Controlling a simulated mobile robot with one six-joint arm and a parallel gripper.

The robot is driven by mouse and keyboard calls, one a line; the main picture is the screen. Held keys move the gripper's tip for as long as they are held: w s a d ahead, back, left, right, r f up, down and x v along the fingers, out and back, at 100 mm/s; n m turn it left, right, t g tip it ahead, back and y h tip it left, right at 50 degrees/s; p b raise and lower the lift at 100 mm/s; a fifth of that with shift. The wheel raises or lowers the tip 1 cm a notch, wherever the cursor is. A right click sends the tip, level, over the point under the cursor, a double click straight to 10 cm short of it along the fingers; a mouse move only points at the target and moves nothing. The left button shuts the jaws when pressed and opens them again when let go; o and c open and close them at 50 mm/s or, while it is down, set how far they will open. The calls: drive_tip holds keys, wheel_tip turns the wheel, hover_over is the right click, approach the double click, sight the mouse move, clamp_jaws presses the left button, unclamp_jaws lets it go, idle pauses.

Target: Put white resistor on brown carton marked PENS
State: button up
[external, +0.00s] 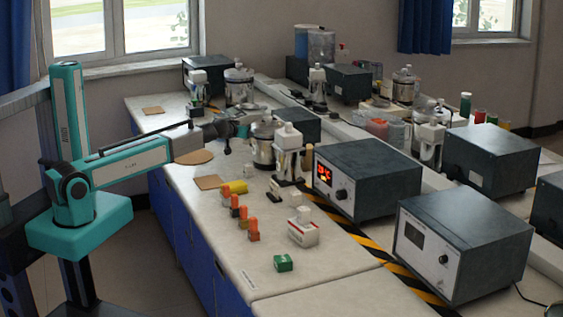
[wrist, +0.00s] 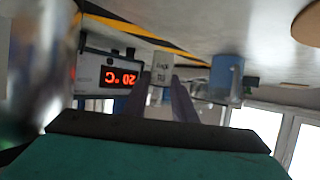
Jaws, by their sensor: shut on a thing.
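My gripper (external: 224,128) reaches over the left part of the bench in the external view. In the wrist view, which is upside down, my gripper (wrist: 163,84) is shut on a small pale block with dark print, taken as the white resistor (wrist: 161,66). The resistor cannot be made out in the external view. A flat brown square (external: 208,182) lies near the bench's left edge, and another brown square (external: 153,110) lies farther back. No PENS marking is readable on either, so I cannot tell which is the carton.
A round tan mat (external: 195,157) lies near the bench edge. A metal pot (external: 263,146) stands right of my gripper. A box with a red display (external: 366,180) stands farther right. Small orange and green blocks sit in front. Bare bench lies at the front left.

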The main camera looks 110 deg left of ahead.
sight(245, 141)
drive_tip(key=shift+f, duration=1.75)
drive_tip(key=shift+f, duration=0.15)
drive_tip(key=o, duration=1)
drive_tip(key=shift+o, duration=0.2)
drive_tip(key=shift+r, duration=0.25)
drive_tip(key=v, duration=1.2)
drive_tip(key=shift+b, duration=0.45)
drive_tip(key=shift+o, duration=0.3)
